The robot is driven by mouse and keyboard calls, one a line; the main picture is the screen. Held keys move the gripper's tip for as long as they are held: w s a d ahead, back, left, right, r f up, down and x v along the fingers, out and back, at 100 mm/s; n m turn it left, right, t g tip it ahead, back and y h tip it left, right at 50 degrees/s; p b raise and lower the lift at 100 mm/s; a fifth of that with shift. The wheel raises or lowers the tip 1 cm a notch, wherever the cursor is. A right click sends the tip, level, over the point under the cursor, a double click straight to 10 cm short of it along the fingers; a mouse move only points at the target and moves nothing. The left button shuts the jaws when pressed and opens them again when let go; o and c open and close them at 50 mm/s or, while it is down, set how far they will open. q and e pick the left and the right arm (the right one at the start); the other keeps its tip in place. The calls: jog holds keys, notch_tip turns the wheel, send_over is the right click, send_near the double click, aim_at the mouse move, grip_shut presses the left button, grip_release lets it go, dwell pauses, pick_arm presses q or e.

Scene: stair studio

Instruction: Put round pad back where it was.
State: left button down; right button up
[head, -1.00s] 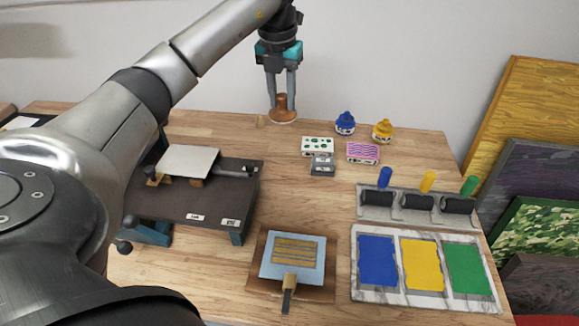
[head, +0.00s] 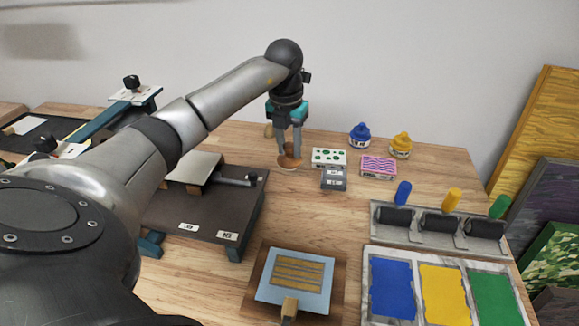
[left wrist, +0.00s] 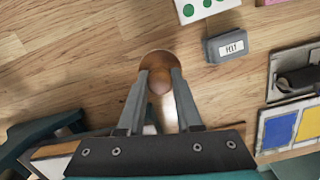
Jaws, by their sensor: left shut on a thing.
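The round pad (head: 287,163) is a brown disc with a knob-like grip and a pale lower rim. My left gripper (head: 289,151) points down from above and is shut on its grip. In the left wrist view the brown round pad (left wrist: 157,59) shows between and beyond the fingertips (left wrist: 159,76), over the wooden table. I cannot tell whether its underside touches the table. It is left of a small grey block (head: 333,179), which reads FELT in the left wrist view (left wrist: 231,46). My right gripper is not in view.
A green-dotted box (head: 329,152) and a pink box (head: 378,166) stand right of the pad. A dark bench (head: 190,215) is at left. A blue plate on a board (head: 295,280), roller rack (head: 440,225) and ink slab (head: 366,290) are nearer. Bare table (head: 300,215) lies in front.

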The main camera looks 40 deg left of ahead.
aim_at(289, 156)
pick_arm(q)
notch_tip(289, 156, down, 5)
jog(key=shift+r+b, duration=0.15)
jog(key=shift+b, duration=0.3)
jog(key=shift+f, duration=0.4)
jog(key=c, duration=0.6)
grip_release()
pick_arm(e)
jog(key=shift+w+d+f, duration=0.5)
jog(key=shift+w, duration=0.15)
